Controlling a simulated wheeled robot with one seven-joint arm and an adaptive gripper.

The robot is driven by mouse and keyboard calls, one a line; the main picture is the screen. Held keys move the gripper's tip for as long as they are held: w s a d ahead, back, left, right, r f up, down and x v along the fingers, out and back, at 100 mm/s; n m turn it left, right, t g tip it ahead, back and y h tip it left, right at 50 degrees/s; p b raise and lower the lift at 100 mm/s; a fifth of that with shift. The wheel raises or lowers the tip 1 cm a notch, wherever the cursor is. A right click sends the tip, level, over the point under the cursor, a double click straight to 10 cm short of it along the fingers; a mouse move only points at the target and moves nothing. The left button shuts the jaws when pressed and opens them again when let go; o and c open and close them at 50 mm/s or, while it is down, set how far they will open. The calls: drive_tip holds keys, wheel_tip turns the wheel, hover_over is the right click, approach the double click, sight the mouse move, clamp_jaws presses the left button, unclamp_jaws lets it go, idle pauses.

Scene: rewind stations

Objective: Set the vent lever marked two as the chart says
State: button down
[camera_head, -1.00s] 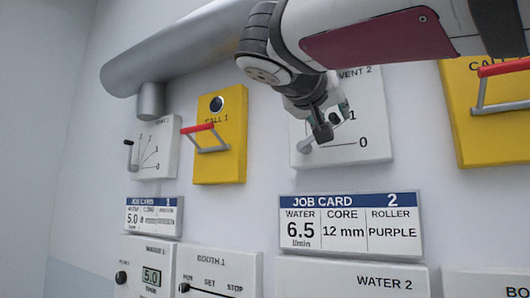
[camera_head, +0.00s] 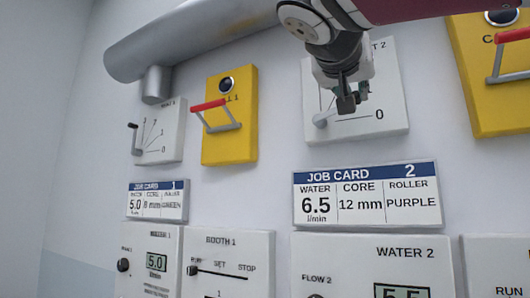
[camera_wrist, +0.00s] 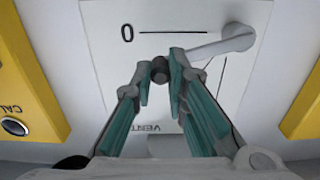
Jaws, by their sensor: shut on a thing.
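The vent 2 panel (camera_head: 390,119) is a white board on the wall, right of centre in the head view. Its grey lever (camera_head: 321,119) pivots near the panel's lower left corner and slants up to the right, partly hidden by my gripper (camera_head: 347,102). In the wrist view the panel (camera_wrist: 105,15) appears upside down. There the lever (camera_wrist: 215,45) reaches from its pivot to a dark knob (camera_wrist: 160,70) between my fingertips (camera_wrist: 161,72). My gripper is shut on the knob. The lever stands a little off the 0 line, on the dial side. No chart is readable.
Job card 2 (camera_head: 368,196) below reads water 6.5, core 12 mm, roller purple. Yellow call panels with red handles stand left (camera_head: 229,140) and right (camera_head: 485,95). A vent 1 panel (camera_head: 165,130) is further left. A grey pipe (camera_head: 180,45) runs above.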

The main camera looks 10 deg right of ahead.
drive_tip(key=shift+d+f+m+b, duration=0.15)
drive_tip(key=shift+f+m+b, duration=1.35)
drive_tip(key=shift+b, duration=1.25)
drive_tip(key=shift+s+m, duration=0.1)
drive_tip(key=shift+m, duration=0.2)
drive_tip(key=c, duration=1.6)
unclamp_jaws()
drive_tip(key=shift+o, duration=0.2)
drive_tip(key=shift+r, duration=0.1)
drive_tip(key=shift+s, duration=0.1)
drive_tip(key=v, duration=1.2)
